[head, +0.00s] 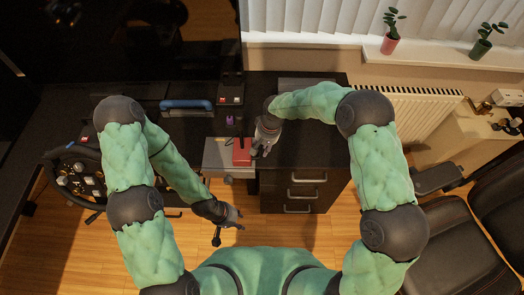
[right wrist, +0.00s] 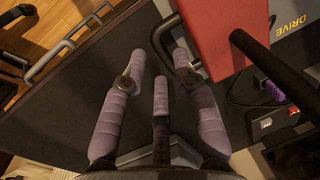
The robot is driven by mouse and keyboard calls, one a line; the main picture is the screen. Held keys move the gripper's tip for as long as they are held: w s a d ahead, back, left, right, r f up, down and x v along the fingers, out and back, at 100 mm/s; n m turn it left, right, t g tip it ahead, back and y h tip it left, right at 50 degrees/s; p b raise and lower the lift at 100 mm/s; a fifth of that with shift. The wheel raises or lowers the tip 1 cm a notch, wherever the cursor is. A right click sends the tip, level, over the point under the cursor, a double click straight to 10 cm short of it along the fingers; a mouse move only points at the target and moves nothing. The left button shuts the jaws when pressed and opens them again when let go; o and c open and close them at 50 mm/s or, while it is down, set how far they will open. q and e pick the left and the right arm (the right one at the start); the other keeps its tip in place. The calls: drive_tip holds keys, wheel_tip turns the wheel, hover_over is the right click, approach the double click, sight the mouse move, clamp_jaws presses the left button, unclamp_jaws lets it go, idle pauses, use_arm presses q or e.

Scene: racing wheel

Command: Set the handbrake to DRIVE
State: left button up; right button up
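The handbrake unit is a red box (head: 242,151) on the desk left of my right gripper (head: 260,150) in the head view. In the right wrist view the red box (right wrist: 222,32) is at the top, with a black lever (right wrist: 262,62) slanting beside it. A yellow DRIVE label (right wrist: 290,24) lies to the right of the lever. In that view my right gripper (right wrist: 160,62) has its fingers spread and empty, short of the box and lever. My left gripper (head: 238,215) hangs low, away from the handbrake; its finger opening is too small to judge.
A racing wheel (head: 78,180) stands at the left. A blue-handled object (head: 187,104) lies on the dark desk. A drawer cabinet (head: 306,190) with metal handles is below my right gripper. Black chairs (head: 455,240) fill the lower right.

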sight(237, 150)
drive_tip(key=shift+a+f, duration=0.15)
drive_tip(key=shift+f, duration=0.75)
clamp_jaws()
drive_tip(key=a+b, duration=0.1)
drive_tip(key=a, duration=0.9)
drive_tip(key=shift+d, duration=0.1)
unclamp_jaws()
drive_tip(key=shift+r, duration=0.1)
